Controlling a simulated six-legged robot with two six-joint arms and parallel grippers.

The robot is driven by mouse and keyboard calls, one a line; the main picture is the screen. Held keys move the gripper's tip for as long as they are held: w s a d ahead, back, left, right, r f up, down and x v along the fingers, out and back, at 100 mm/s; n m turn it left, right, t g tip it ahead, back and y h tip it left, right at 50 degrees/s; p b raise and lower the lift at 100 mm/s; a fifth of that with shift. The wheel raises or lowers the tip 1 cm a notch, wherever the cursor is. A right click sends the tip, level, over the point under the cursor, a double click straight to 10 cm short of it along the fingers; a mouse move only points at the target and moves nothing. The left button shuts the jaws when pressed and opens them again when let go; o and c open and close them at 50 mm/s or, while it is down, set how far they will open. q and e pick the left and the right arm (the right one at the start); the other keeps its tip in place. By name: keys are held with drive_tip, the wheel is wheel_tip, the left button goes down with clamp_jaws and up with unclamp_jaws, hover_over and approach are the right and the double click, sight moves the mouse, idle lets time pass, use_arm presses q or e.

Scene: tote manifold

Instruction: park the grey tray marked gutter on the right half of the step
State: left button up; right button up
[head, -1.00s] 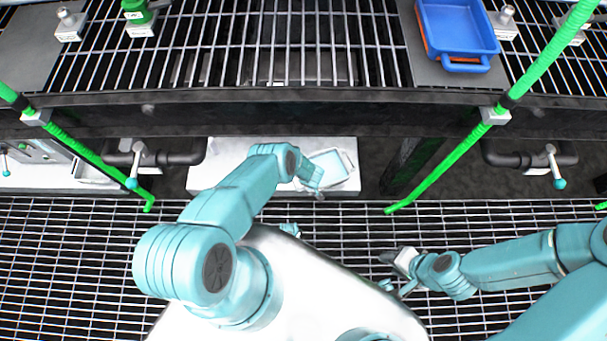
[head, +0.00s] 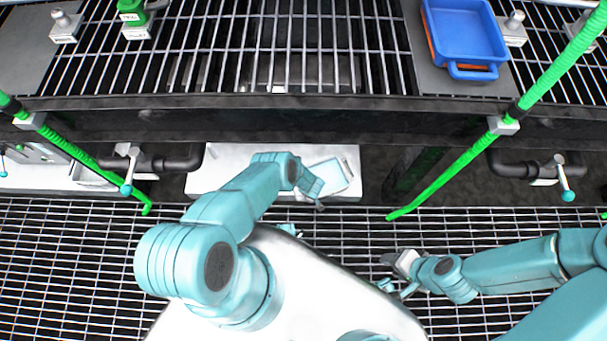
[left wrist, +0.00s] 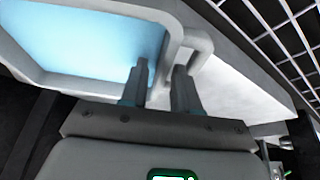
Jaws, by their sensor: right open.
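The grey tray (head: 353,168) has a pale blue inside and is over the right half of the white step (head: 232,168). In the left wrist view its rim (left wrist: 90,92) and a looped handle (left wrist: 207,45) are close up. My left gripper (head: 316,200) is at the tray's near left side. In the left wrist view its fingers (left wrist: 160,85) stand on both sides of the tray wall by the handle, with the wall filling the narrow gap. I cannot read any mark on the tray. My right gripper (head: 392,262) is open and empty, over the floor grating.
A dark beam (head: 290,118) and upper grating run above the step. A green sloping pole (head: 450,170) stands right of the step, another (head: 85,155) to its left. A blue tray (head: 463,30) sits on the upper level. Pipes with valve handles flank the step.

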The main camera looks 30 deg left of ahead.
use_arm(q)
drive_tip(key=shift+r, duration=0.1)
drive_tip(key=shift+r+p, duration=0.35)
drive_tip(key=shift+p, duration=0.15)
drive_tip(key=p+v, duration=0.9)
drive_tip(key=v, duration=0.2)
drive_tip(key=shift+r, duration=0.2)
drive_tip(key=shift+s+d, duration=0.1)
drive_tip(key=shift+s, duration=0.05)
